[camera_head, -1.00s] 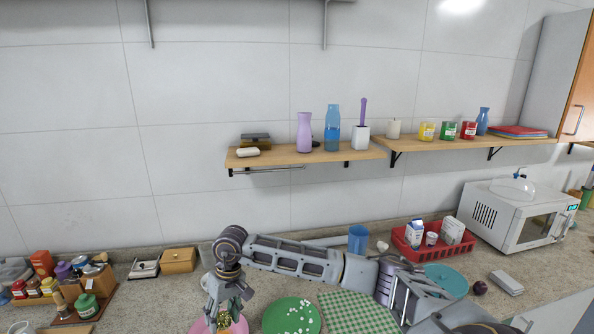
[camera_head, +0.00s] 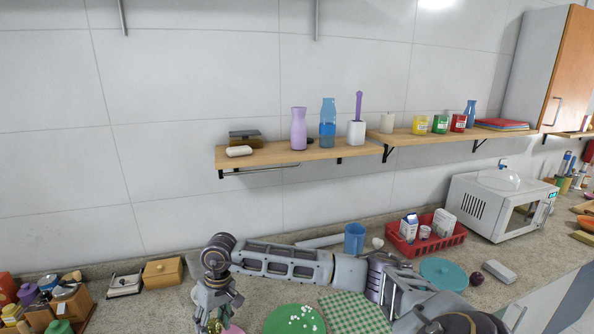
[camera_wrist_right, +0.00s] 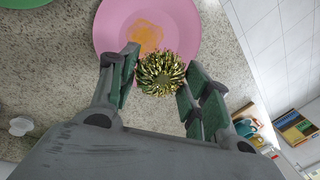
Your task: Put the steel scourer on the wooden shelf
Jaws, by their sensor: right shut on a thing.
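The steel scourer (camera_wrist_right: 160,73), a gold-coloured curly ball, is between the fingers of my right gripper (camera_wrist_right: 158,85) in the right wrist view. The gripper is shut on it, above a pink plate (camera_wrist_right: 185,25) with an orange stain. In the head view the right gripper (camera_head: 215,316) points down at the bottom edge, and the scourer (camera_head: 216,326) shows only partly. The wooden shelf (camera_head: 262,154) is on the wall, up and to the right of the gripper. My left gripper is not in view.
The shelf holds a soap bar (camera_head: 239,151), a dark box, a purple vase (camera_head: 299,130), a blue bottle (camera_head: 328,125) and a brush holder (camera_head: 356,133). Its front middle is bare. A second shelf (camera_head: 400,137) adjoins on the right. A wooden box (camera_head: 163,272) and a blue cup (camera_head: 354,238) stand below.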

